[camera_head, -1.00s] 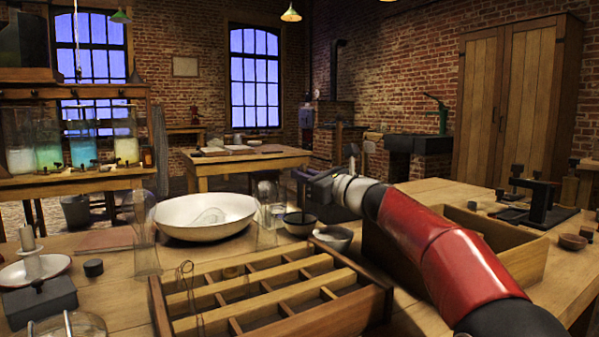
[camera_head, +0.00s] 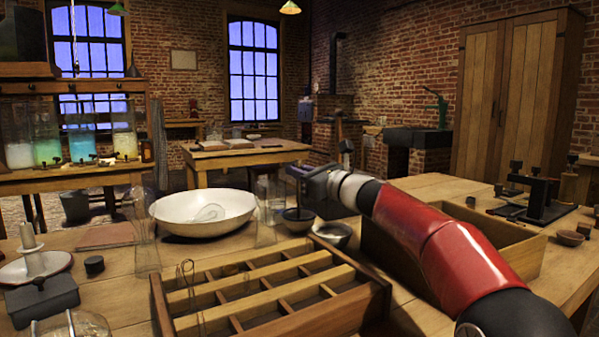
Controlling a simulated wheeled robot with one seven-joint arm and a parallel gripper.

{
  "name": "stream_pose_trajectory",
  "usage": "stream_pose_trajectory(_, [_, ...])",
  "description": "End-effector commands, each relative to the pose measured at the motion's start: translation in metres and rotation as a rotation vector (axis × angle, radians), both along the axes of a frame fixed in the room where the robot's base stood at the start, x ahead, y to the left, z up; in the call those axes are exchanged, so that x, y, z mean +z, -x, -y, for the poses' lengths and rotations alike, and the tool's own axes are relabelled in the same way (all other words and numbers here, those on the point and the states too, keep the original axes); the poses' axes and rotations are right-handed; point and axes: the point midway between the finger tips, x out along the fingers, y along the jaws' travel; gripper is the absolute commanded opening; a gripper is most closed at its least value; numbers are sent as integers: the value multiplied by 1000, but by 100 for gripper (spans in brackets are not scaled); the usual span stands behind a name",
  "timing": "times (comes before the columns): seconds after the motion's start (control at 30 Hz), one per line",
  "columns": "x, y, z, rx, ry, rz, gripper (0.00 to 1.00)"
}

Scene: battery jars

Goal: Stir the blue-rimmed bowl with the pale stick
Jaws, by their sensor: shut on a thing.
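My gripper (camera_head: 299,174) is shut, with a thin stick (camera_head: 298,198) pointing down from it. The stick looks dark in this light, and its grip is too small to see clearly. A small bowl (camera_head: 298,224) with a dark inside stands below my gripper, and the stick's lower end appears to be inside it. A second small bowl (camera_head: 332,238), paler inside, stands just right of it and nearer. Both bowls are small in view, and I cannot tell for sure which rim is blue.
A large white basin (camera_head: 203,225) and clear glass vessels (camera_head: 265,225) stand left of the small bowls. A wooden compartment tray (camera_head: 375,300) lies in front, and an open wooden box (camera_head: 500,262) is at the right. Little room is free around the bowls.

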Motion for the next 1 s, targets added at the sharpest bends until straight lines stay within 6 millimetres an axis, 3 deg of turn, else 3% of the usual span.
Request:
stream_pose_trajectory(0.63, [47,9,1,0,1,1,0])
stream_pose_trajectory(1.0, [48,10,1,0,0,0,0])
